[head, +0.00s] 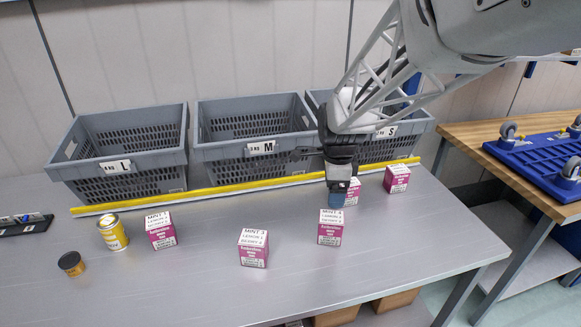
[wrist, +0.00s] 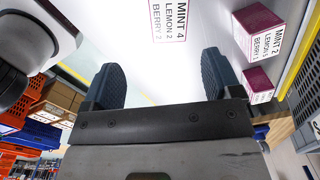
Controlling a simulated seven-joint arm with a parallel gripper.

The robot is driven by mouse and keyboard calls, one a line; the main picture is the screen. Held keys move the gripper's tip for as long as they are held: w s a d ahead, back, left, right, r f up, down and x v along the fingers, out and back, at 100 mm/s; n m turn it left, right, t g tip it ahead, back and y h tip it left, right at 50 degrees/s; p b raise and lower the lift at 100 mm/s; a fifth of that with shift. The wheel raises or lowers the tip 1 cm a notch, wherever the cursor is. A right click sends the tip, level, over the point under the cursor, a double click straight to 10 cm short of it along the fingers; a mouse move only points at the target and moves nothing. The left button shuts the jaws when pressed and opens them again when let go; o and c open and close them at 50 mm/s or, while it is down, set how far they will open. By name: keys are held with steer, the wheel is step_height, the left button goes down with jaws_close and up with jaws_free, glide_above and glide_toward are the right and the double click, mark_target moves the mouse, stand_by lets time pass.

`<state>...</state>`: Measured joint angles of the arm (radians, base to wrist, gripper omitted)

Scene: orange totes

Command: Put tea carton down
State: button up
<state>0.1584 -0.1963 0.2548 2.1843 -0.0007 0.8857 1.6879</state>
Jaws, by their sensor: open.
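Several white and magenta tea cartons stand upright on the grey table: a left one (head: 161,231), a middle one (head: 253,248), one in front of my gripper (head: 330,228), one partly hidden behind it (head: 352,190) and one farthest right (head: 397,179). My gripper (head: 338,198) points down among the right-hand cartons. In the wrist view its blue fingers (wrist: 162,85) are apart with nothing between them. A carton labelled MINT 4 (wrist: 175,20) shows beyond the fingertips. A MINT 2 carton (wrist: 258,30) and another carton (wrist: 258,83) lie to the right of the fingers.
Grey crates marked L (head: 117,168), M (head: 262,148) and S (head: 385,132) line the back, behind a yellow strip (head: 240,188). A yellow tin (head: 112,232) and a small dark jar (head: 71,263) stand at left. The front right of the table is clear.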

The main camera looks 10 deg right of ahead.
steer(key=s+a+r+n, duration=0.2)
steer(key=s+n, duration=0.5)
steer(key=s+a+r+n+t, duration=0.1)
steer(key=s+a+r+n, duration=0.2)
steer(key=s+n, duration=0.4)
steer(key=s+a+r+n+t, duration=0.1)
steer(key=s+a+r+n, duration=0.1)
steer(key=s+n, duration=0.5)
steer(key=shift+s+a+r, duration=0.35)
steer(key=shift+s+a, duration=0.1)
steer(key=shift+s, duration=0.15)
steer(key=shift+o, duration=0.4)
steer(key=shift+w, duration=0.15)
